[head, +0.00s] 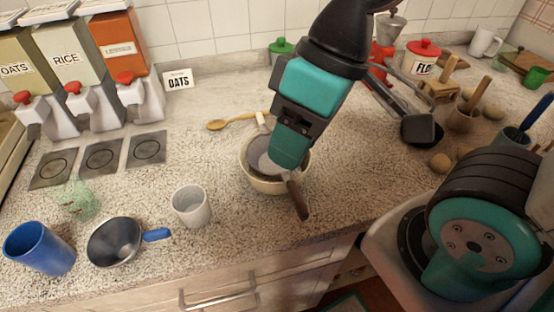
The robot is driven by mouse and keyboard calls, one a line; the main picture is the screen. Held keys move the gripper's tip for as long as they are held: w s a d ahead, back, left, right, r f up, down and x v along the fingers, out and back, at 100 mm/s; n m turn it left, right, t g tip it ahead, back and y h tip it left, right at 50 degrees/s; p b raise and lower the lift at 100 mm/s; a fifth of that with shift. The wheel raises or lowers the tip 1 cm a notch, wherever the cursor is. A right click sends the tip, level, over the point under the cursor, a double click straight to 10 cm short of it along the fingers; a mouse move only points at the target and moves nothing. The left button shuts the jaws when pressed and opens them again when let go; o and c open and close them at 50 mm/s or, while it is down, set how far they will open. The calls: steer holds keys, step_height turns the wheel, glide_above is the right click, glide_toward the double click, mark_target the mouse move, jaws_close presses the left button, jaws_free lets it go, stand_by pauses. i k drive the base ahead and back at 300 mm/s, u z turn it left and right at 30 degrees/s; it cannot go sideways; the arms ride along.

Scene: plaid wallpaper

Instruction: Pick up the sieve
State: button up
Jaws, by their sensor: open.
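What looks like the sieve, a grey round basket (263,146) with a brown handle (298,198), rests in a cream bowl (256,184) on the counter. Its handle reaches over the bowl's front rim towards the counter edge. A pale stub (261,119) shows at the bowl's far rim; I cannot tell what it belongs to. My gripper (287,169) comes down from above over the right side of the bowl, close to the handle's upper end. It is open. It hides part of the basket, and I cannot tell whether it touches the handle.
A white cup (191,206), a blue-handled pan-like vessel (116,242) and a blue cup (40,248) stand to the left. A wooden spoon (231,121) lies behind the bowl. A black scoop (422,130) and wooden tools crowd the right. The counter front of the bowl is narrow.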

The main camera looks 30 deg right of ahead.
mark_target(257, 157)
steer(key=k, duration=1.4)
steer(key=z, duration=0.75)
steer(key=i, duration=0.5)
steer(key=z, duration=0.1)
